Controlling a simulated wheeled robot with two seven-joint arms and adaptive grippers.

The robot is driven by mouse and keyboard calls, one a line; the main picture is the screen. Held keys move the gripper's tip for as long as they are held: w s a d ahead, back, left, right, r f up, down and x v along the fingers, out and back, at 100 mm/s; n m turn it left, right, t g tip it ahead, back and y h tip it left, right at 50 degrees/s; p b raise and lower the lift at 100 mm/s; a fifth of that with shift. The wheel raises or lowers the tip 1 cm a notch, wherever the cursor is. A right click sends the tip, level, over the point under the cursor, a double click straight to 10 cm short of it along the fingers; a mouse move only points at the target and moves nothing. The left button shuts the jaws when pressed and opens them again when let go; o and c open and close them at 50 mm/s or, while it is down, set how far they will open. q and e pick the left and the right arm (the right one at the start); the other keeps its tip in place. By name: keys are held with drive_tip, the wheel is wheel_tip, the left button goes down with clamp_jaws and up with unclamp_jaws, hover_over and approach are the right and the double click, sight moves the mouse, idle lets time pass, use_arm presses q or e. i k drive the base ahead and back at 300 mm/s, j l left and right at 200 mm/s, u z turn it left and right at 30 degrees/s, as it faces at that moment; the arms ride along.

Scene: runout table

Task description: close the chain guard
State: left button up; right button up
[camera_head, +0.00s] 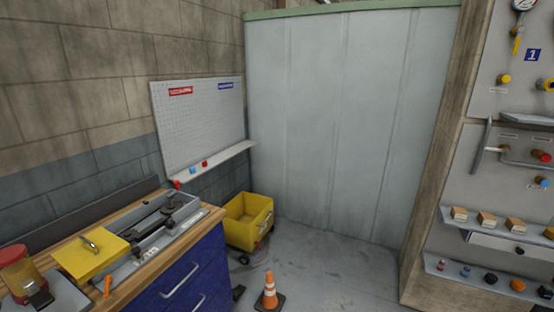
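The chain guard looks to be the yellow cover (78,263) with a metal handle (90,243) on the wooden-topped bench at lower left. It sits at the left end of a long grey housing (190,225). The rest of the housing is open at the top, and dark chain parts (157,225) show inside it. I cannot tell whether the cover is hinged or slides. Neither of my grippers is in view.
A red and amber device (20,270) stands at the bench's left end, near a small orange piece (107,286). A yellow bin (248,221) and an orange cone (270,292) stand on the floor. Shelves with small parts (487,219) are at right. The middle floor is clear.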

sight(84, 257)
drive_tip(key=u, duration=1.5)
drive_tip(key=i+l, duration=0.25)
drive_tip(key=l, duration=0.15)
drive_tip(key=i+l+u, duration=0.1)
drive_tip(key=i+l, duration=0.15)
drive_tip(key=l, duration=0.1)
